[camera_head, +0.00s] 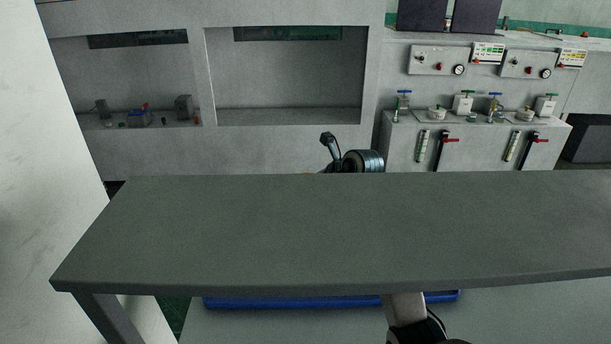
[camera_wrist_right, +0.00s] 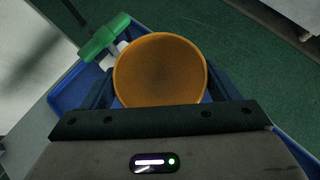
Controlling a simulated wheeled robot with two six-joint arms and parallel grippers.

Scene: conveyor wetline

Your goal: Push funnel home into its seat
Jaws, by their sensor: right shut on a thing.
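The funnel (camera_wrist_right: 160,68) shows in the right wrist view as a round orange mouth seen from above. My right gripper (camera_wrist_right: 160,82) is shut on it, with one dark finger on each side. The funnel's lower part and its seat are hidden beneath the mouth, so I cannot tell how they meet. A dark rounded part of what looks like my arm (camera_head: 361,161) rises behind the far edge of the grey top. My left gripper is in neither view.
A green T-shaped handle (camera_wrist_right: 103,38) stands close to the left of the funnel. A blue tray (camera_wrist_right: 64,92) lies below; its edge (camera_head: 290,302) shows under the grey top (camera_head: 330,225). The grey top is bare. Valves and gauges (camera_head: 460,69) line the back right.

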